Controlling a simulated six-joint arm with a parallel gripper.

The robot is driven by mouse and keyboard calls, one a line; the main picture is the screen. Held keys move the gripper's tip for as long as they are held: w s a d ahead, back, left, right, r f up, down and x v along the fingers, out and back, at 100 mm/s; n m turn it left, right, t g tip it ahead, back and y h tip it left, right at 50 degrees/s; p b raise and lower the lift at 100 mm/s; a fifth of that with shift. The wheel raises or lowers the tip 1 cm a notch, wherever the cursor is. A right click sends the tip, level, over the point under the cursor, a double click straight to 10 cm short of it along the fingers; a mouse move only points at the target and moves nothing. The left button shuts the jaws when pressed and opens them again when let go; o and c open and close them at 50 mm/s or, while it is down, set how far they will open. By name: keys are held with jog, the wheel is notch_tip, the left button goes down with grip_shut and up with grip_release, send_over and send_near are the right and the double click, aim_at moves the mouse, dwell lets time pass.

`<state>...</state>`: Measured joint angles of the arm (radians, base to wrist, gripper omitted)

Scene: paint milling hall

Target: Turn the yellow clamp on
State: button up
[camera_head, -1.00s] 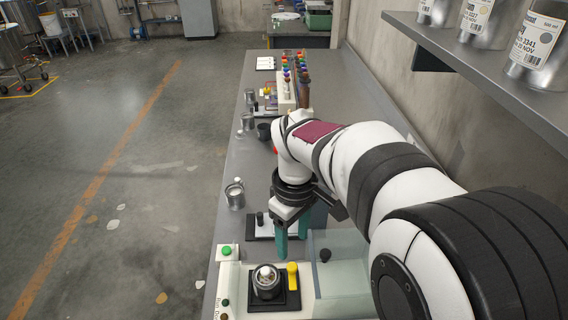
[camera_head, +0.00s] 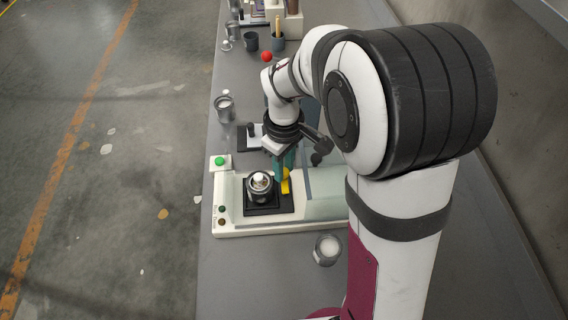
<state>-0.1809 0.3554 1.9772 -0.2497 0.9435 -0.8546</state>
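The yellow clamp (camera_head: 286,181) is a small upright yellow lever on the black square base (camera_head: 259,210) of a white machine (camera_head: 231,228). It stands just right of a metal jar (camera_head: 260,187) with a pale top, seated on that base. My gripper (camera_head: 284,168) has teal fingers and points down right behind the clamp. The fingertips overlap the clamp's upper part in this view; I cannot tell whether they touch it. The gap between the fingers is not clear.
A metal cup (camera_head: 327,249) stands in front, another can (camera_head: 224,107) behind. A red ball (camera_head: 266,57) lies farther back. Bench left of the front cup is clear.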

grip_shut()
jog(key=m, duration=0.8)
jog(key=shift+m, duration=0.3)
jog(key=m, duration=0.9)
jog(key=shift+m, duration=0.3)
